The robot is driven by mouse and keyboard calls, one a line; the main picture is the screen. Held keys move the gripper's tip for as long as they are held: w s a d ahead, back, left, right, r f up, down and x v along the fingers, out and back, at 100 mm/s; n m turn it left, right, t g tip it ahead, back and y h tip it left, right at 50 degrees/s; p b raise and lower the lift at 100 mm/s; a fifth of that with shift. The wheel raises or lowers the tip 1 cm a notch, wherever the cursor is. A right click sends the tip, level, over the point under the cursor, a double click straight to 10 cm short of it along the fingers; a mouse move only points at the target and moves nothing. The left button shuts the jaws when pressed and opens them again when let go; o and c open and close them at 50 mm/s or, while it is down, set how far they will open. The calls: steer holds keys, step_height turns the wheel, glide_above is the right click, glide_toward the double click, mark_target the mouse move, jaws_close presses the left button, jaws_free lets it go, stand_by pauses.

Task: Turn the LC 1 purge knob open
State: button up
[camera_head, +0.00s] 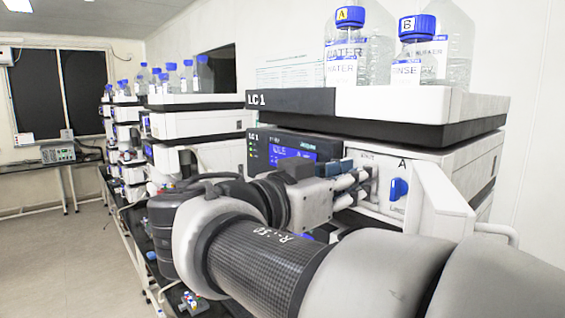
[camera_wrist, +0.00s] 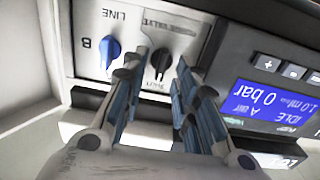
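The LC 1 unit (camera_head: 290,101) stands at the right in the head view. In the wrist view, which is upside down, a small dark knob (camera_wrist: 160,62) sits on its white front panel, with printing that reads partly as "VALVE" beside it. My gripper (camera_wrist: 162,58) is open, with its blue-padded fingers on either side of this dark knob. Gaps show between knob and fingers; whether the tips reach the panel I cannot tell. In the head view my gripper (camera_head: 352,182) is at the panel and hides the dark knob.
A blue LINE knob (camera_wrist: 110,52) is close beside my finger; it also shows in the head view (camera_head: 398,189). The display (camera_wrist: 262,101) reads IDLE and 0 bar. Bottles (camera_head: 343,55) stand on top of the stack. More stacks (camera_head: 190,125) line the bench at left.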

steer(key=shift+w+d, duration=0.15)
steer(key=shift+d, duration=0.05)
steer(key=shift+a, duration=0.15)
steer(key=shift+c, duration=0.3)
jaws_close()
